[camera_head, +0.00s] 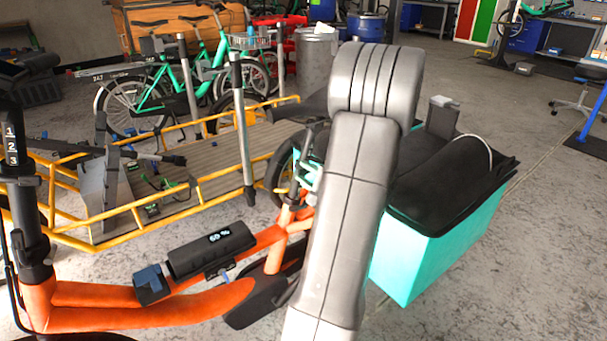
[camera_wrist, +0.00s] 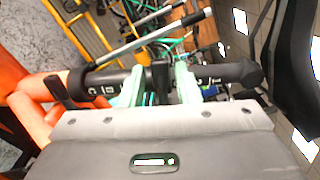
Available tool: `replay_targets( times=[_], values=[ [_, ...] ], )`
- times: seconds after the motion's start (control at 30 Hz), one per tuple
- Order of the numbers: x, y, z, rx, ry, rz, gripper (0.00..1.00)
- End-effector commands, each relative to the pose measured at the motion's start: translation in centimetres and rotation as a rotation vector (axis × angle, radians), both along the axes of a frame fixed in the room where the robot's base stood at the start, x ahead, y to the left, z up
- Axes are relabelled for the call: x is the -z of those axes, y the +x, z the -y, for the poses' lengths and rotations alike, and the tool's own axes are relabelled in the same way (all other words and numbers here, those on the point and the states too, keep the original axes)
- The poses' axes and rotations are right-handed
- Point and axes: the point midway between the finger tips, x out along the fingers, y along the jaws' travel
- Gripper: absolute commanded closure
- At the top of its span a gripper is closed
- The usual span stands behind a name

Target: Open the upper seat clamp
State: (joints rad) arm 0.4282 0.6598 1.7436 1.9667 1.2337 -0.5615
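In the wrist view, a black seat post (camera_wrist: 218,75) with pale markings runs across the picture, from the orange frame (camera_wrist: 35,105) at the left toward a dark saddle (camera_wrist: 292,60) at the right. A dark collar, apparently the upper clamp (camera_wrist: 160,74), sits around the post near the middle. A lower collar with a dark lever (camera_wrist: 62,92) is at the frame end. My gripper (camera_wrist: 158,90) has its teal fingers apart, one on each side of the upper clamp. Whether they touch it is unclear. In the head view my gripper (camera_head: 306,180) is partly hidden by my arm.
A yellow-railed cargo bike (camera_head: 215,180) stands behind the orange bike. A teal box with a black cover (camera_head: 440,250) is close at the right. A battery with a display (camera_head: 212,250) lies along the orange frame. Open floor (camera_head: 545,250) is at the far right.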

Motion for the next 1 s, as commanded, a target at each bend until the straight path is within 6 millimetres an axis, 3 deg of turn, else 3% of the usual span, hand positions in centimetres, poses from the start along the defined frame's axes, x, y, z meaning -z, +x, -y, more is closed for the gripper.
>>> replay_targets(
  times=[0.43, 0.6, 1.0],
  values=[
    [-0.02, 0.99, -0.73, 0.0, -0.001, 0.001, 0.71],
    [-0.01, 0.98, -0.72, 0.0, -0.001, 0.001, 1.0],
    [0.18, 0.87, -0.45, -0.032, 0.006, 0.011, 1.0]
  ],
)
